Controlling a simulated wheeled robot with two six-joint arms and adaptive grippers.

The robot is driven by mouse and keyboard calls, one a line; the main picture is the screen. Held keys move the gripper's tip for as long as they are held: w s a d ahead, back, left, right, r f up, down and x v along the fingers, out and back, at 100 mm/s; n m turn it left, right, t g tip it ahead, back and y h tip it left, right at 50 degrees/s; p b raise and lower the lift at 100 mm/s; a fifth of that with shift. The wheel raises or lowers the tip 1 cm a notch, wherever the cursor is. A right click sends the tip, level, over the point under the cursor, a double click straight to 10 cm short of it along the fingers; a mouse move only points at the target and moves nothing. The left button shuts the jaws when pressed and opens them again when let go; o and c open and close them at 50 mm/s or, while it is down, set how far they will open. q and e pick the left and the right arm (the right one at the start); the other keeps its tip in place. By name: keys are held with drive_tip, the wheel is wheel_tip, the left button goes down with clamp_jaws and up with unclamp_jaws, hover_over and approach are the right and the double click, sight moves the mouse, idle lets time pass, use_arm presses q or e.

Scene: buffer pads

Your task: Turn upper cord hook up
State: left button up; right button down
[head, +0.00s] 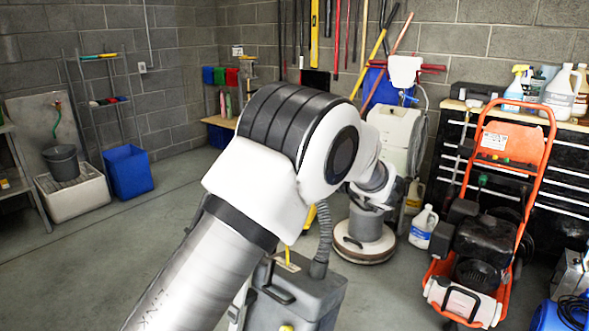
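A floor buffer stands beyond my arm, with a round base (365,240), a pale tank (396,135) and a white handle head (405,70) with red grips. I cannot make out the upper cord hook; it is too small or hidden behind my arm. My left arm comes in from the bottom left and its large joint covers the middle of the view. Its far end reaches the buffer's pole area. Dark parts there may be my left gripper (390,192), mostly hidden, so its fingers cannot be read. My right gripper is not in view.
A grey wheeled machine (295,295) with a hose stands below my arm. An orange-framed pressure washer (490,220) and a black tool chest (565,175) are at right. A white jug (423,227) stands beside the buffer base.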

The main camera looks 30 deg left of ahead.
use_arm(q)
drive_tip(key=shift+r, duration=0.15)
drive_tip(key=o, duration=0.9)
drive_tip(key=shift+o, duration=1.3)
drive_tip(key=shift+a, duration=0.2)
drive_tip(key=d, duration=0.7)
drive_tip(key=shift+s+d, duration=0.25)
drive_tip(key=shift+f, duration=0.2)
